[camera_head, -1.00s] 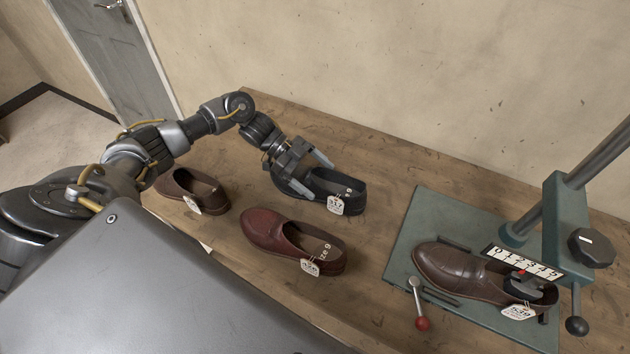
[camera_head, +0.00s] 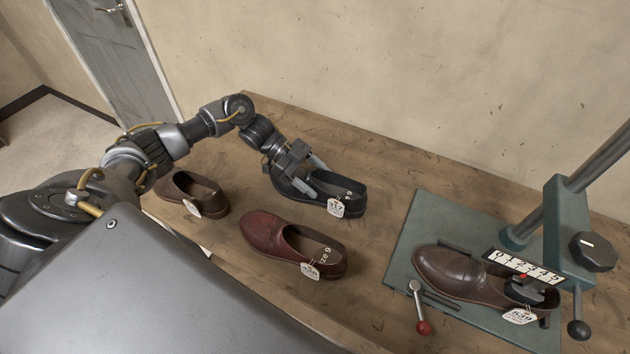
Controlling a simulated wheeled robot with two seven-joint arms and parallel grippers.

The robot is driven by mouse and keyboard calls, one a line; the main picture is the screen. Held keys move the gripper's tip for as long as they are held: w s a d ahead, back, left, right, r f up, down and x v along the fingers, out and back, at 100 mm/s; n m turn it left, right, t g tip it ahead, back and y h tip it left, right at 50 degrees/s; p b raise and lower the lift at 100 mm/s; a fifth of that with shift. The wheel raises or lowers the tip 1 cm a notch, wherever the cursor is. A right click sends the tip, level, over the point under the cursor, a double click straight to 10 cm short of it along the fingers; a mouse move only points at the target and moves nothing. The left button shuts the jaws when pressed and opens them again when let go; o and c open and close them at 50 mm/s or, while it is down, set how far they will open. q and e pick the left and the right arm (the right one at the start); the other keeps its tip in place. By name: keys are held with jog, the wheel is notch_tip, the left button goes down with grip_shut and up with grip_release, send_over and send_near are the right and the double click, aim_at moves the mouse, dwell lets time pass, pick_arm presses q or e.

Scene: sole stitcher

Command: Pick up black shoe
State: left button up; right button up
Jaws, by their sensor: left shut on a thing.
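The black shoe (camera_head: 346,187) lies on the wooden table towards the back, its toe to the left and a white tag (camera_head: 336,207) hanging at its side near the heel. My left gripper (camera_head: 313,178) is over its middle, with its fingers shut on the shoe. The gripper hides part of the shoe's upper. The shoe looks to be still resting on the table. My right gripper is not in view.
A dark red shoe (camera_head: 270,232) lies in front of the black one, and a brown shoe (camera_head: 182,188) lies to the left. At the right, another brown shoe (camera_head: 450,268) sits on the green plate (camera_head: 424,222) of a machine with a red-knobbed lever (camera_head: 423,327). Bare table lies between.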

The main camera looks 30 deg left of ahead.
pick_arm(q)
jog(key=shift+r, duration=0.4)
jog(key=s+d+r, duration=0.1)
jog(key=r, duration=0.1)
jog(key=d+r, duration=0.2)
jog(key=r, duration=0.1)
jog(key=s+d+r+b, duration=0.1)
jog(key=r, duration=0.2)
jog(key=shift+s+d+r, duration=0.2)
jog(key=shift+s+d, duration=0.1)
jog(key=shift+d, duration=0.05)
jog(key=s+d+r, duration=0.3)
jog(key=s+d, duration=0.1)
jog(key=d, duration=0.3)
jog(key=shift+d+r, duration=0.3)
